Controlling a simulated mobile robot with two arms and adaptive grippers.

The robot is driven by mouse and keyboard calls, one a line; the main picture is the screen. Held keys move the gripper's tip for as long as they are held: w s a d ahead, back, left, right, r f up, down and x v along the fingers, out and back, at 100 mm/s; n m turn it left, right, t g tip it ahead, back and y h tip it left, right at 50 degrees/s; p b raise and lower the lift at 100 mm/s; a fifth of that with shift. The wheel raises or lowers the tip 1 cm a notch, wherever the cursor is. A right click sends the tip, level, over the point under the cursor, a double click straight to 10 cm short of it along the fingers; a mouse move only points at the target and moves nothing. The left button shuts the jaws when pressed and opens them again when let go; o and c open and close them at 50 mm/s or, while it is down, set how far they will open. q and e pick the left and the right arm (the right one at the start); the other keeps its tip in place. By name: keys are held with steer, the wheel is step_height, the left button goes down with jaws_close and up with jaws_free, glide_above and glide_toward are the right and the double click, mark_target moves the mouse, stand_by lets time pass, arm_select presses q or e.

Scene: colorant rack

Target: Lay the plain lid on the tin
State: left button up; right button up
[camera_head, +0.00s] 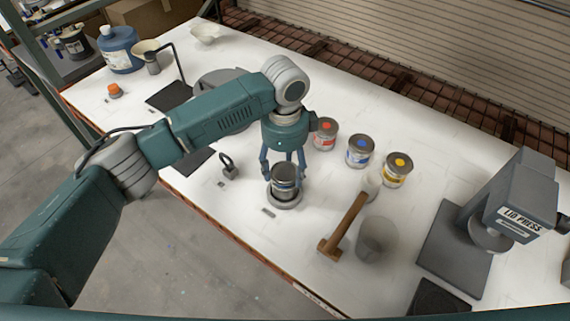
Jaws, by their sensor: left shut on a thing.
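The palm partly covers the tin's top. My right gripper is not in view.
Tins with red (326,140), blue (360,155) and yellow (397,174) dots stand behind and right. A mallet (346,222) lies by a translucent grey cylinder (376,238). A lid press (508,205) stands at right. A blue jug (119,52) is far left.

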arm_select(q)
steer(key=shift+f, duration=0.15)
stand_by(0.5)
steer(key=shift+f, duration=0.55)
steer(key=o, duration=0.8)
